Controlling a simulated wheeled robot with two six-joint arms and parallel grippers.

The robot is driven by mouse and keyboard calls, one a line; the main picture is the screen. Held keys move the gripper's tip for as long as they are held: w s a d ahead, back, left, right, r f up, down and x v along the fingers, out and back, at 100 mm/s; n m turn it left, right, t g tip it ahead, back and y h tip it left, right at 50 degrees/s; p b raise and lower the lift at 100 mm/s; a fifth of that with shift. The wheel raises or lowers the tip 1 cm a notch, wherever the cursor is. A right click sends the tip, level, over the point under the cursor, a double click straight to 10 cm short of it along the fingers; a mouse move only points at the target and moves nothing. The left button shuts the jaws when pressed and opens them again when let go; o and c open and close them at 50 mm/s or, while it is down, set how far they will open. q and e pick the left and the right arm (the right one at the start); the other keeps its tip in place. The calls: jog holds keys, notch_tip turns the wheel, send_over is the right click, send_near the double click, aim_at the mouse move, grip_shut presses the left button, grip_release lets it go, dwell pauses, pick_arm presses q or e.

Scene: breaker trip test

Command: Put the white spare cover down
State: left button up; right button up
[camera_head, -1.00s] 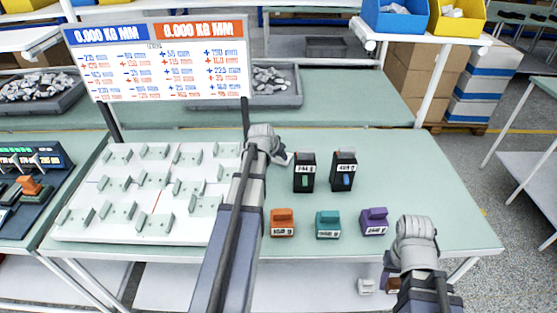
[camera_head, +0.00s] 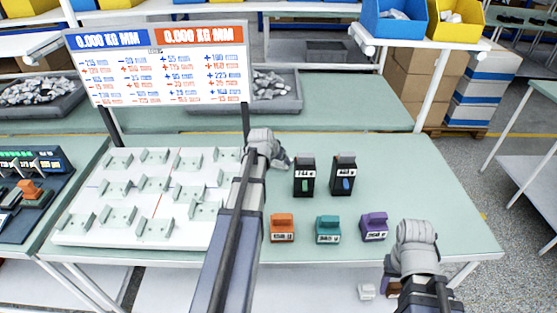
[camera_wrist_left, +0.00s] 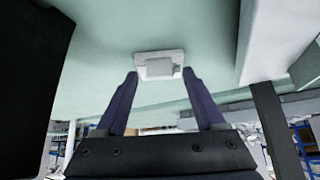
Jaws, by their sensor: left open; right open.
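The white spare cover (camera_wrist_left: 158,65), a pale plate with a raised grey block, shows in the left wrist view on the green table top (camera_wrist_left: 100,60). My left gripper (camera_wrist_left: 159,76) has its two dark fingers apart, one to each side of the cover's near edge; whether they touch it I cannot tell. In the head view my left gripper (camera_head: 270,152) is over the table, just left of the black breakers, and mostly hides the cover. My right gripper (camera_head: 417,240) is at the table's front right, holding nothing visible; its fingertips are hidden.
Two black breakers (camera_head: 304,178) (camera_head: 343,175) stand right of my left gripper. Orange (camera_head: 282,228), teal (camera_head: 328,229) and purple (camera_head: 374,226) blocks sit in front. A white board (camera_head: 80,234) with several holders lies left, below a sign (camera_head: 160,75). The table's right side is clear.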

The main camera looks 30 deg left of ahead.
pick_arm(q)
jog(key=p+v, duration=0.9)
jog(key=v, duration=0.3)
dwell(1.1)
